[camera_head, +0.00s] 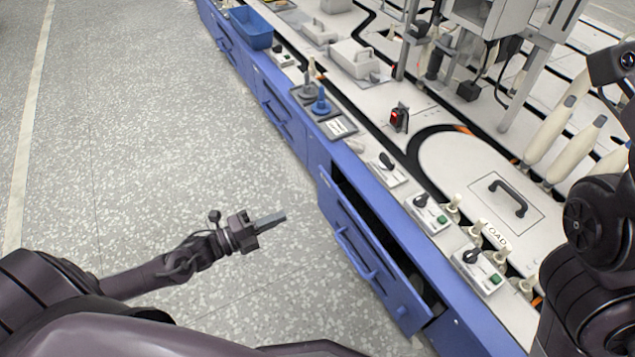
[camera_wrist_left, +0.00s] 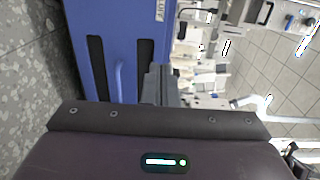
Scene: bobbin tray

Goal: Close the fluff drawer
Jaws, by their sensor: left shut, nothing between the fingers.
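The fluff drawer (camera_head: 362,262) is blue and stands pulled out from the blue machine front, with a dark gap showing behind its front panel. A bar handle (camera_head: 357,250) is on its face. The drawer front also shows in the left wrist view (camera_wrist_left: 88,20), with its label at the top and dark slots. My left gripper (camera_head: 284,217) is shut and empty, in the air to the left of the drawer front and apart from it. Its fingers (camera_wrist_left: 160,84) show in the left wrist view. My right gripper is not in view; only my right arm shows at the right edge.
The machine top carries control boxes (camera_head: 428,214), bobbins and a blue bin (camera_head: 250,27). Other closed blue drawers (camera_head: 280,115) run along the front toward the back. The speckled floor (camera_head: 150,130) left of the machine is clear.

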